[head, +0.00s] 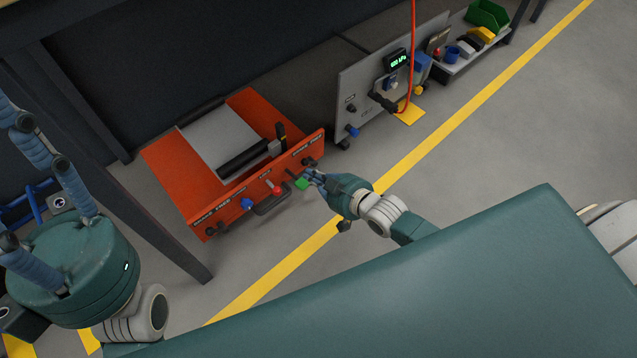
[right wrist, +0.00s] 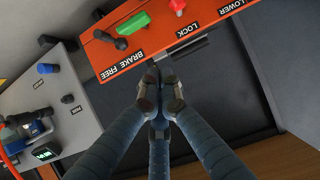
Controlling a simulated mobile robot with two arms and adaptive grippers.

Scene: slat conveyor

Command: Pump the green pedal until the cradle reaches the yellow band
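The orange lift unit (head: 165,160) stands on the floor with a grey plate (head: 220,135) and a black padded bar (head: 243,158), probably the cradle. The green pedal (head: 301,184) is at the unit's front right and shows in the right wrist view (right wrist: 134,23). My right gripper (head: 313,177) is beside the pedal; its fingertips (right wrist: 160,95) are together with nothing seen between them. Contact with the pedal is not visible. My left gripper (head: 35,185) has spread, empty fingers.
A grey panel (head: 360,105) with a display and red hose stands to the right. A shelf (head: 470,58) holds coloured bins. Floor right of the yellow line (head: 480,100) is clear.

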